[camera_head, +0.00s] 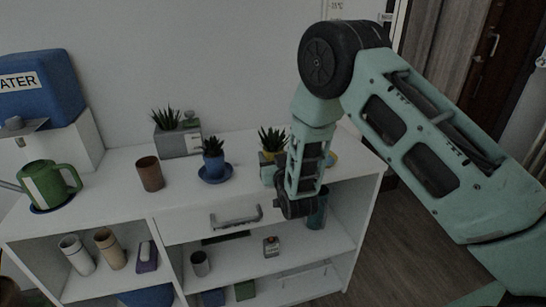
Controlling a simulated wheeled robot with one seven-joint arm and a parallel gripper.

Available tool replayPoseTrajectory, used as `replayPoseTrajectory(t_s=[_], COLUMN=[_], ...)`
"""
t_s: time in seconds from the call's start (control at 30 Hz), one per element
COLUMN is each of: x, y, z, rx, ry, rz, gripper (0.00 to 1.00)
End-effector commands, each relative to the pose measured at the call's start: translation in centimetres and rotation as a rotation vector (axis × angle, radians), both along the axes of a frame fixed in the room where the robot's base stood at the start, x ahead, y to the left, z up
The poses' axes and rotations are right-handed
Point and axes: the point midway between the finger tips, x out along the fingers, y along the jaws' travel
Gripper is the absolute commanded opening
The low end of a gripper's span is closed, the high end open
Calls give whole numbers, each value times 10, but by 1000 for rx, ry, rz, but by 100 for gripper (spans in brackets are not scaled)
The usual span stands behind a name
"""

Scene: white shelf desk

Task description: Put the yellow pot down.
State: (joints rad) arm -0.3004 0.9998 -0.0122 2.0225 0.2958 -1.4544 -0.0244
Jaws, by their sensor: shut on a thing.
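The yellow pot (273,152) holds a small spiky green plant and shows just left of my arm, over the right part of the white shelf desk's top (110,190). Only part of the pot is visible. My gripper (268,171) is at the pot, shut on it, and its fingers are mostly hidden by the wrist. I cannot tell whether the pot's base touches the desk top.
A blue pot (213,162) with a plant on a blue saucer stands left of my gripper. A grey planter (178,140) is behind it. A brown cup (149,174) and green watering can (47,186) stand further left.

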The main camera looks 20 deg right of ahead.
Motion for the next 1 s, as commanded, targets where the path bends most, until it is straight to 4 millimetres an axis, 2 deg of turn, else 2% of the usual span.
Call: replayPoseTrajectory(t_s=[0.17, 0.2, 0.27, 0.3, 0.67, 0.77, 1.0], x=[0, 0, 0, 0, 0, -15, -66], y=[0, 0, 0, 0, 0, 0, 1], z=[-4, -4, -3, -3, 3, -1, -2], rx=[0, 0, 0, -1, -1, -1, -1], ry=[-1, 1, 1, 1, 1, 3, 4], rz=[0, 0, 0, 0, 0, 1, 2], gripper=[20, 54, 70, 73, 73, 73, 73])
